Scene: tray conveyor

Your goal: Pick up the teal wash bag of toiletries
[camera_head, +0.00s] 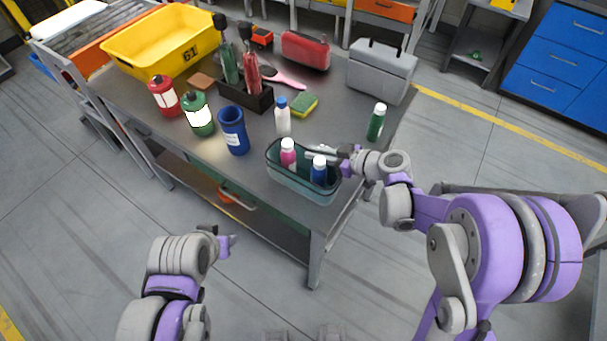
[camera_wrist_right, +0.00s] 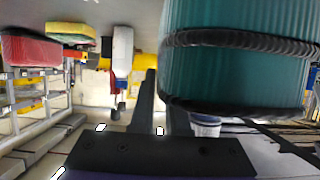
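The teal wash bag (camera_head: 292,184) is an open-topped, translucent tub at the near right end of the grey table. It holds a pink bottle (camera_head: 288,153) and a blue bottle (camera_head: 319,171), both white-capped. My right gripper (camera_head: 318,154) reaches in from the right at the bag's far right rim. In the right wrist view the bag's ribbed teal wall (camera_wrist_right: 240,75) with dark bands fills the upper right, beside and overlapping my right fingers (camera_wrist_right: 160,112). A narrow gap shows between them; whether they clasp the rim is unclear. My left gripper (camera_head: 226,243) is away from the table, fingers barely visible.
Near the bag stand a white bottle (camera_head: 283,122), a blue mug (camera_head: 234,135) and a green bottle (camera_head: 376,122). Behind are a sponge (camera_head: 304,104), a grey case (camera_head: 381,72), a red case (camera_head: 305,50) and a yellow crate (camera_head: 150,62). Floor before the table is clear.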

